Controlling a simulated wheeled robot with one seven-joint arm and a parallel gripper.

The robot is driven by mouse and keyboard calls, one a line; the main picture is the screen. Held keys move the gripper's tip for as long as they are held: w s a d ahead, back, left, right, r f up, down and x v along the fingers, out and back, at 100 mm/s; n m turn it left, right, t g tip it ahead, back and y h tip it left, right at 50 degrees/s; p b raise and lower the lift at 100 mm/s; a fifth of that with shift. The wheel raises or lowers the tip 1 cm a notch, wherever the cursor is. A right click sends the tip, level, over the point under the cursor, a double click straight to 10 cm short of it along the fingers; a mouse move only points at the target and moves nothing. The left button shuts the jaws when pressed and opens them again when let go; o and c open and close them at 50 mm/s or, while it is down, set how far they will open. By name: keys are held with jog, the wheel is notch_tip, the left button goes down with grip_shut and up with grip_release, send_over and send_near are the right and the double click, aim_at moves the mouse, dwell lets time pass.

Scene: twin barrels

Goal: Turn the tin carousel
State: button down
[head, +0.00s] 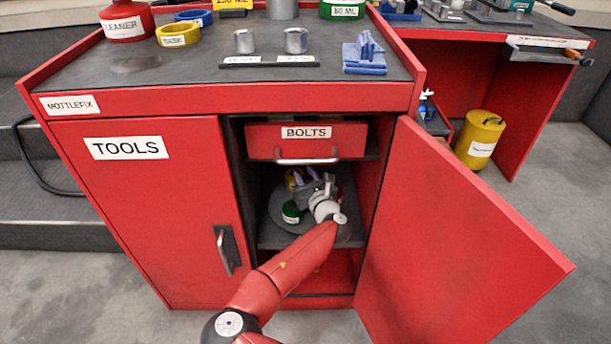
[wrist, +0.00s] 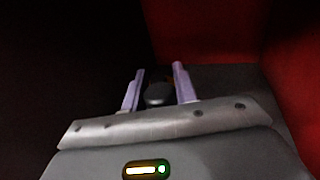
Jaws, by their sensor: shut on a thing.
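The tin carousel (head: 273,208) is a round grey turntable on the shelf inside the open right side of the red cabinet. A green tin (head: 291,213) stands at its front left. A yellow tin (head: 290,181) is behind it, and something red shows at the right, mostly hidden by my arm. My gripper (head: 305,174) is inside the cabinet over the carousel. In the wrist view, the two pale purple fingers of my gripper (wrist: 158,72) stand on either side of a dark grey rounded knob (wrist: 157,94) and are shut on it. The knob's base is hidden.
The open door (head: 455,235) swings out to the right of my arm. A drawer marked BOLTS (head: 306,141) is closed just above the gripper. The left door marked TOOLS (head: 150,200) is closed. The cabinet's right inner wall is close by.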

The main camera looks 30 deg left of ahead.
jog(key=shift+s+a+r+n+g+y, duration=0.1)
jog(key=shift+s+a+n+g+y, duration=0.05)
jog(key=shift+n+g+y, duration=1)
jog(key=shift+h, duration=0.25)
jog(key=c, duration=1.1)
grip_release()
jog(key=shift+b, duration=0.3)
